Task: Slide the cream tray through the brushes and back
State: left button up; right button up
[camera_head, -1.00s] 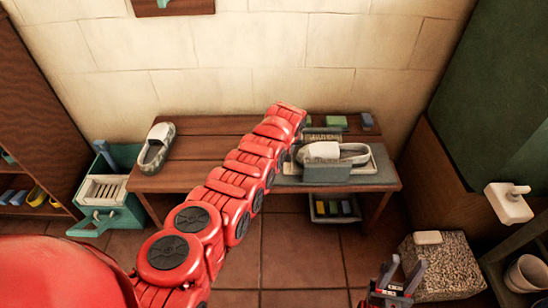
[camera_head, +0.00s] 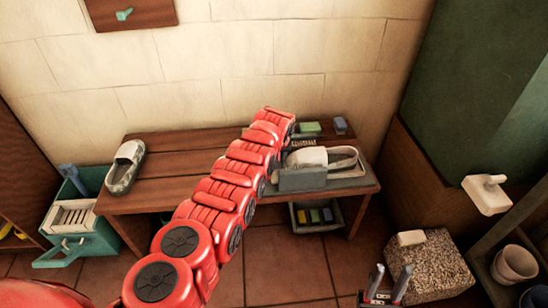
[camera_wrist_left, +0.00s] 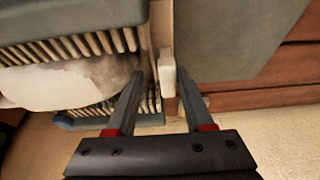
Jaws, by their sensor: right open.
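The cream tray (camera_head: 362,173) lies on the bench's right part with a light shoe (camera_head: 311,156) on it. A grey brush block (camera_head: 296,180) stands in front, and another brush (camera_head: 303,143) shows behind. In the left wrist view, the tray's edge (camera_wrist_left: 161,20) carries a pale upright handle (camera_wrist_left: 168,75), with bristle rows and the shoe to its left. My left gripper (camera_wrist_left: 160,88) is open, one finger on each side of the handle; contact cannot be told. In the head view my red left arm hides it. My right gripper (camera_head: 387,282) is open and empty, low at the front right.
A second shoe (camera_head: 125,167) stands on the bench's left end (camera_head: 165,190). Green (camera_head: 309,128) and blue (camera_head: 340,125) blocks lie at the back. A teal crate (camera_head: 100,243) stands left of the bench, a speckled block (camera_head: 432,266) to the right. The bench's left middle is clear.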

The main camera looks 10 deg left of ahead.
pick_arm(q)
jog(key=shift+a+r, duration=0.1)
jog(key=shift+a, duration=0.05)
jog(key=shift+s+r+p, duration=0.1)
jog(key=shift+r+p, duration=0.1)
jog(key=shift+p, duration=0.15)
jog(key=p+v, duration=0.3)
jog(key=shift+a+p, duration=0.1)
jog(key=shift+p, duration=0.3)
jog(key=shift+r, duration=0.2)
jog(key=p+v, duration=0.2)
jog(key=v, duration=1.1)
jog(key=shift+s+d+r+p, duration=0.15)
jog(key=shift+d+r+p, duration=0.05)
jog(key=shift+d+p, duration=0.1)
